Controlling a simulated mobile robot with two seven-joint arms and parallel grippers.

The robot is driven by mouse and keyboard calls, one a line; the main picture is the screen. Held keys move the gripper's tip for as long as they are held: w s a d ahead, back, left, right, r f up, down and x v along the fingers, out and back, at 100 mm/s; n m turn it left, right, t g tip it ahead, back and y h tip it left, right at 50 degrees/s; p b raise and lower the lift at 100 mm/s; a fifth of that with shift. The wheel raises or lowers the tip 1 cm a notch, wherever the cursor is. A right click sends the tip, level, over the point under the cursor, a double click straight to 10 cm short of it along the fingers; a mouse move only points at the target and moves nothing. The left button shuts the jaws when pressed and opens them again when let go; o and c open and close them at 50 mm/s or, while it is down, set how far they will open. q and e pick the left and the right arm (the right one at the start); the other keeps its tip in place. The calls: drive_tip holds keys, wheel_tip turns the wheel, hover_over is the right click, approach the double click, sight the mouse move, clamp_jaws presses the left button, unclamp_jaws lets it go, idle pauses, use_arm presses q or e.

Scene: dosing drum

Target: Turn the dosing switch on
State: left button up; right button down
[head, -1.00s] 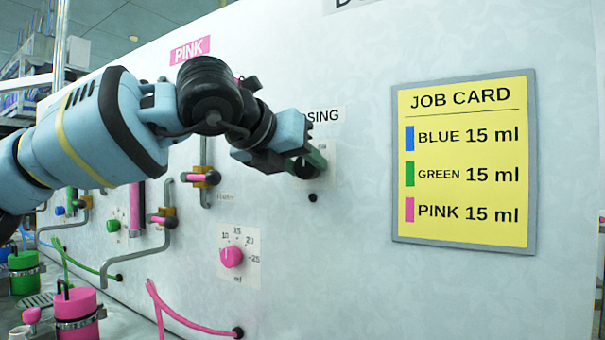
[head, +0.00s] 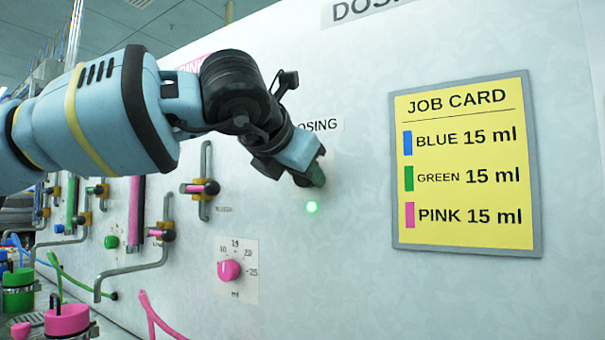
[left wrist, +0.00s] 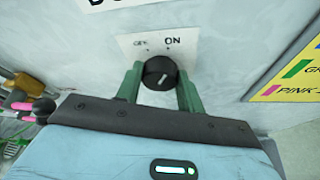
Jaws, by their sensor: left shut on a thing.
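The dosing switch (left wrist: 160,72) is a black round knob on a white plate marked OFF and ON in the left wrist view. Its white pointer mark slants up and right, toward the ON side. My left gripper (head: 315,175) is at the panel under the DOSING label (head: 320,125), hiding the switch in the head view. In the left wrist view its green fingers (left wrist: 160,80) stand on both sides of the knob, shut on it. A small lamp (head: 312,207) just below glows green. My right gripper is not in view.
The job card (head: 466,165) hangs on the panel at right. A pink dial (head: 229,270) sits below left of the switch. Bent pipes with valve levers (head: 205,188) line the panel at left, with pink (head: 68,319) and green (head: 18,299) containers below.

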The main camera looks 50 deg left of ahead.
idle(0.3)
use_arm(q)
drive_tip(key=o, duration=1)
drive_tip(key=shift+v, duration=3.95)
